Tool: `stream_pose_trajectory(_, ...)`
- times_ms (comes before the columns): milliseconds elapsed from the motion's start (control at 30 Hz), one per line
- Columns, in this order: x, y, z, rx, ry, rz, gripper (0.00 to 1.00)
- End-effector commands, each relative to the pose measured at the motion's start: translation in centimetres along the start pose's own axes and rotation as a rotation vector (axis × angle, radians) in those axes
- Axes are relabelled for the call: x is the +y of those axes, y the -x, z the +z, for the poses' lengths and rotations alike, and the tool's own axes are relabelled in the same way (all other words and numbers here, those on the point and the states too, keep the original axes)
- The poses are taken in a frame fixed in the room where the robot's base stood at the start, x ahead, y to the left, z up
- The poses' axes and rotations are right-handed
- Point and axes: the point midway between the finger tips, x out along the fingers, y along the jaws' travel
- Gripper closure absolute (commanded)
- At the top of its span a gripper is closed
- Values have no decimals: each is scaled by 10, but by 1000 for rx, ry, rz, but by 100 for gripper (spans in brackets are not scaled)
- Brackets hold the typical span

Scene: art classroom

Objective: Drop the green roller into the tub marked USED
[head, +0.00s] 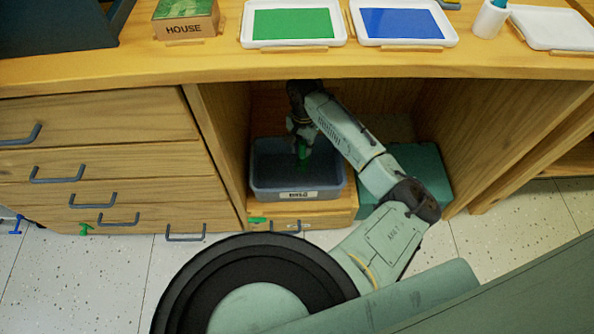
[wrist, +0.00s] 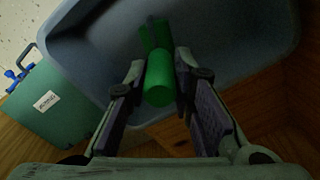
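The grey-blue tub (head: 262,183) stands in the open bay under the counter. Its front has a small white label (head: 298,195) whose word is too small to read surely. My gripper (head: 302,140) points down over the tub, and its fingers (wrist: 160,65) are apart. The green roller (wrist: 159,80) shows between and beyond the fingertips, with narrow gaps on both sides, against the tub's inside. In the head view the green roller (head: 303,151) is just below my gripper, within the tub's outline. Whether it touches the tub's floor cannot be told.
A dark green box (head: 432,172) stands right of the tub, behind my arm. Wooden bay walls (head: 215,130) close in at the sides, and the counter edge (head: 400,66) is above. Trays of green paint (head: 292,23) and blue paint (head: 400,23) sit on top.

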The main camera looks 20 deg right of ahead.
Motion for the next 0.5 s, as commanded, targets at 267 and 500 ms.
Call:
stream_pose_trajectory(267, 0, 0, 0, 0, 0, 0, 58)
stream_pose_trajectory(500, 0, 0, 0, 0, 0, 1, 56)
